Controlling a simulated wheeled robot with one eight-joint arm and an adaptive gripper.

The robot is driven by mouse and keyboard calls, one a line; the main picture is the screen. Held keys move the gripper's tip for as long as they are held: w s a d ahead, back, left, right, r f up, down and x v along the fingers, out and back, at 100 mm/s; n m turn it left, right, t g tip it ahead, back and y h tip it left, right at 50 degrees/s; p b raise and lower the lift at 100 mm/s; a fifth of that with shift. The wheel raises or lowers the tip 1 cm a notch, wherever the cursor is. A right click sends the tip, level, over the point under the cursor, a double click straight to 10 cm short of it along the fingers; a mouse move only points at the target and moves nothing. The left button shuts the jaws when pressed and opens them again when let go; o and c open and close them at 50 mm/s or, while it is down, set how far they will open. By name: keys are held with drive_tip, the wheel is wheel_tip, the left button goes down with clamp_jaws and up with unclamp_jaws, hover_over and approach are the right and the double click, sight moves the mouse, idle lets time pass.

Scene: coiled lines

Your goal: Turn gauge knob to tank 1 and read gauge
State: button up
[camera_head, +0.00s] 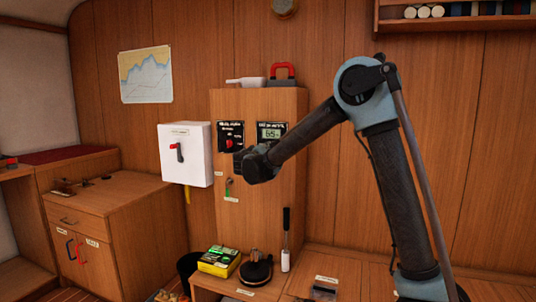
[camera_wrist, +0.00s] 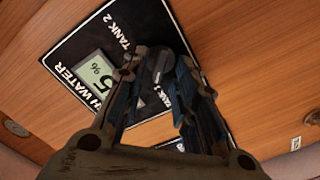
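The fresh water gauge panel (camera_head: 282,124) is a black plate with a lit display (camera_head: 271,131) on the wooden cabinet front. In the head view the display seems to read 65. In the wrist view the panel (camera_wrist: 62,52) is tilted, with TANK 2 and TANK 1 labels, and the partly covered display (camera_wrist: 97,80) shows 5%. A grey knob (camera_wrist: 160,62) shows between my fingertips. My gripper (camera_wrist: 163,72) has its fingers apart, one on each side of the knob; contact is unclear. In the head view my gripper (camera_head: 250,166) hides the knob.
Left of the gauge is another black panel (camera_head: 231,127) with a red knob (camera_head: 229,144). A white switch box (camera_head: 186,154) with a red lever hangs farther left. A green key-like item (camera_head: 228,184) sits below. A yellow-green box (camera_head: 219,261) stands on the lower counter.

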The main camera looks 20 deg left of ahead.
drive_tip(key=s, duration=1.1)
drive_tip(key=shift+s+a, duration=0.4)
drive_tip(key=shift+a, duration=0.05)
drive_tip(key=shift+d, duration=0.1)
